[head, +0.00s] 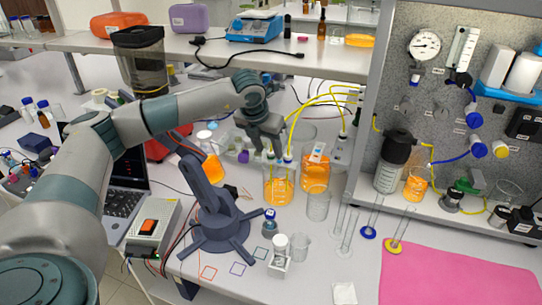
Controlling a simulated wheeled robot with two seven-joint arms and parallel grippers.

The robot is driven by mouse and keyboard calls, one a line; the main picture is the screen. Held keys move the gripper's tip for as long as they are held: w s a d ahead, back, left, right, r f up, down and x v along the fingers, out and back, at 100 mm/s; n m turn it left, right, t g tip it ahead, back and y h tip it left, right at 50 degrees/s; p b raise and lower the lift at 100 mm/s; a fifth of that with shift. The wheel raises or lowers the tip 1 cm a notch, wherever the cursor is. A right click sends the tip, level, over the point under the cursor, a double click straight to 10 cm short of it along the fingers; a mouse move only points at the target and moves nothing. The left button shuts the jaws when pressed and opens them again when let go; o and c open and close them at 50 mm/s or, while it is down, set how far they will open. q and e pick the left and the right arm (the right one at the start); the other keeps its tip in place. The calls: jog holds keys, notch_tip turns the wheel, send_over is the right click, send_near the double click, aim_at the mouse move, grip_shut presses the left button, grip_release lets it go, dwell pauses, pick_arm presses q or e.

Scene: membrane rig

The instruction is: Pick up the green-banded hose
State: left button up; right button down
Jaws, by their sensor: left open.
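Yellow hoses (305,101) run from the metal panel edge down to a beaker of orange liquid (279,190). Slim hose ends stand upright in that beaker. One of them (271,156) shows a small greenish mark at its top, which seems to be the green band, but it is too small to be sure. My left gripper (266,150) points down just above the beaker, open, with its fingers close to the hose tops. I cannot tell whether a hose is between the fingers. My right gripper is not in view.
A second orange-filled beaker (316,172) and an empty beaker (318,204) stand just right. A dark blue stand (212,207) is in front on the left. A shelf (320,61) overhangs behind. The pink mat (455,272) is clear.

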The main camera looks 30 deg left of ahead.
aim_at(271, 170)
pick_arm(q)
jog(key=shift+p+x, duration=0.3)
jog(key=shift+x, duration=0.85)
grip_shut()
